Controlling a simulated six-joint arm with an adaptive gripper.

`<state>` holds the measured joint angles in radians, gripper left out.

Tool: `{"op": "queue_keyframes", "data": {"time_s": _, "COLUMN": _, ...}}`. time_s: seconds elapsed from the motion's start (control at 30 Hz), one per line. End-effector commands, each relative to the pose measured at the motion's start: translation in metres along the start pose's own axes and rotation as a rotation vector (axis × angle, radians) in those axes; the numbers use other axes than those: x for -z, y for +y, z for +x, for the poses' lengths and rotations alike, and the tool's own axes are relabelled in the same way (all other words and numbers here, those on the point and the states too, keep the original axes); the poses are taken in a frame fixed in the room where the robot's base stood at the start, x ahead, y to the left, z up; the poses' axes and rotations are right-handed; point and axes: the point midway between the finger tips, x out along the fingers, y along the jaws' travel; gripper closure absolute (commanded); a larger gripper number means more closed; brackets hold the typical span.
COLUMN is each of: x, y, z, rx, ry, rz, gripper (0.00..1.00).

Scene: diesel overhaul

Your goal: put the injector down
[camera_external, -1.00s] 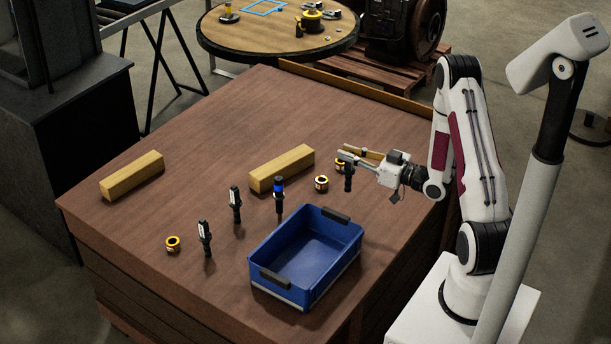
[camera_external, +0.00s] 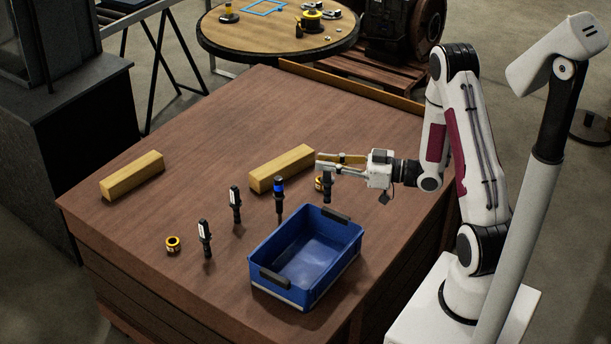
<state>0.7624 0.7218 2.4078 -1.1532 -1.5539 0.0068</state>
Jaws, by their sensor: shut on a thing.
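My gripper (camera_external: 328,165) reaches in from the right, its fingers level and pointing left. It is shut on a dark injector (camera_external: 327,190), which hangs upright below the fingers. In the picture the injector's lower end shows just above the far rim of the blue bin (camera_external: 262,290); its height above the table is hard to tell. Three similar injectors stand upright on the table: one with a blue band (camera_external: 279,197), one with a white label (camera_external: 235,205), and another with a white label (camera_external: 205,240) nearer the front.
The blue bin is empty. Wooden blocks lie at the left (camera_external: 132,176) and middle (camera_external: 281,168) of the brown table (camera_external: 200,130). A yellow-black ring (camera_external: 173,244) lies front left; another (camera_external: 319,184) is partly hidden behind the held injector. The table's far part is clear.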

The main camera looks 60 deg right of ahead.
Motion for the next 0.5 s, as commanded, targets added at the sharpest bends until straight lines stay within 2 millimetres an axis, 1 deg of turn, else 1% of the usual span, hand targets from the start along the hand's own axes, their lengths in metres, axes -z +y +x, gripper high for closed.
{"op": "queue_keyframes", "data": {"time_s": 0.03, "x": 0.001, "y": -0.017, "z": 0.004, "rx": 0.046, "ry": 0.001, "rz": 0.000, "gripper": 1.00}}
{"op": "queue_keyframes", "data": {"time_s": 0.2, "x": 0.002, "y": -0.070, "z": 0.010, "rx": 0.191, "ry": 0.004, "rz": -0.001, "gripper": 1.00}}
{"op": "queue_keyframes", "data": {"time_s": 0.3, "x": 0.003, "y": -0.095, "z": 0.010, "rx": 0.263, "ry": 0.007, "rz": 0.000, "gripper": 1.00}}
{"op": "queue_keyframes", "data": {"time_s": 0.5, "x": 0.005, "y": -0.137, "z": 0.008, "rx": 0.381, "ry": 0.013, "rz": 0.001, "gripper": 1.00}}
